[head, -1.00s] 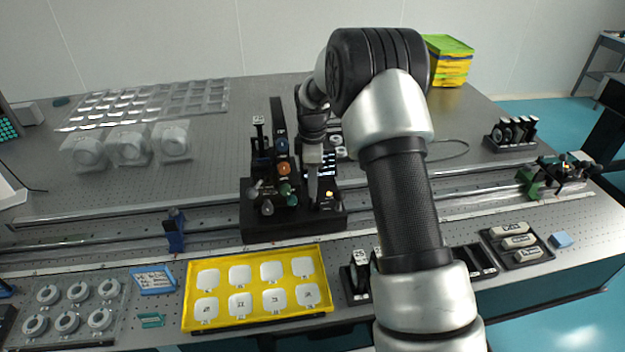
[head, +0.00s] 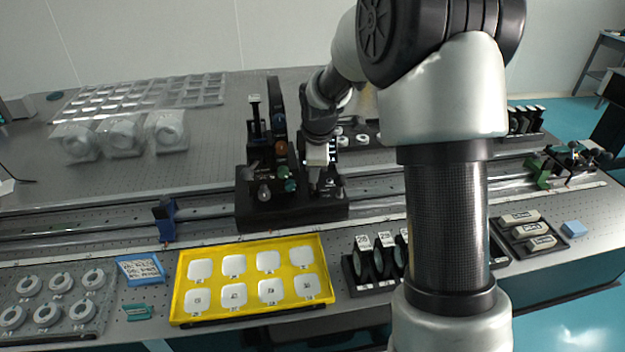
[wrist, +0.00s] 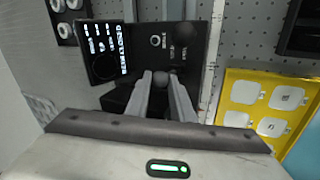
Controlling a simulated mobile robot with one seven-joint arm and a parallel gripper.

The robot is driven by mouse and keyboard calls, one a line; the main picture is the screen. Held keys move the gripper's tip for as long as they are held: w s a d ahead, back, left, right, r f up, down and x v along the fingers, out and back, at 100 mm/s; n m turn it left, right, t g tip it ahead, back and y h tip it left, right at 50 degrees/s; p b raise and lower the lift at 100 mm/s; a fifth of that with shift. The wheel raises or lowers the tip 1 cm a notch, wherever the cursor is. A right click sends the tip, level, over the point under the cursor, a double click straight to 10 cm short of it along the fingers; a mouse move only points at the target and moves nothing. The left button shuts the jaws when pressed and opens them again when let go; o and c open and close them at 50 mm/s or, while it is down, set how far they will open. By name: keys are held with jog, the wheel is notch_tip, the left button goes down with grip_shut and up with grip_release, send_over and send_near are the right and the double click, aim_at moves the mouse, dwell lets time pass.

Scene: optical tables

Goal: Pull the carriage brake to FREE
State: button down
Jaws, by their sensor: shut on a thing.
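The black carriage (head: 290,212) sits on the long rail in the middle of the table. Several coloured knobs and a tall black post stand on it. My gripper (head: 316,188) is down at the right part of its top. In the wrist view my gripper (wrist: 160,92) is shut on a small dark round knob (wrist: 160,78), which I take for the brake handle. The black panel (wrist: 200,30) beyond it has small white markings, too small to read surely. The lower part of the handle is hidden by the fingers.
A yellow tray (head: 181,290) of white pieces lies in front of the carriage, with a rack of dark round optics (head: 365,262) to its right. A blue stop (head: 167,219) stands on the rail to the left. A green holder (head: 541,172) stands at the right.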

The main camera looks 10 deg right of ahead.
aim_at(315, 202)
jog(key=s+t+b, duration=0.1)
jog(key=b, duration=0.2)
jog(key=s+f+t+b, duration=0.1)
jog(key=b, duration=0.2)
jog(key=shift+f+t, duration=0.15)
jog(key=shift+t, duration=0.25)
jog(key=s+t+b, duration=0.1)
jog(key=t+b, duration=0.1)
jog(key=b, duration=0.3)
jog(key=shift+s+a, duration=0.1)
jog(key=shift+s+r+b, duration=0.1)
jog(key=shift+r+b, duration=0.1)
jog(key=shift+b, duration=0.3)
jog(key=shift+r+t, duration=0.1)
jog(key=shift+t, duration=0.2)
jog(key=c, duration=1.5)
grip_release()
jog(key=shift+c, duration=0.2)
jog(key=shift+s+r, duration=0.1)
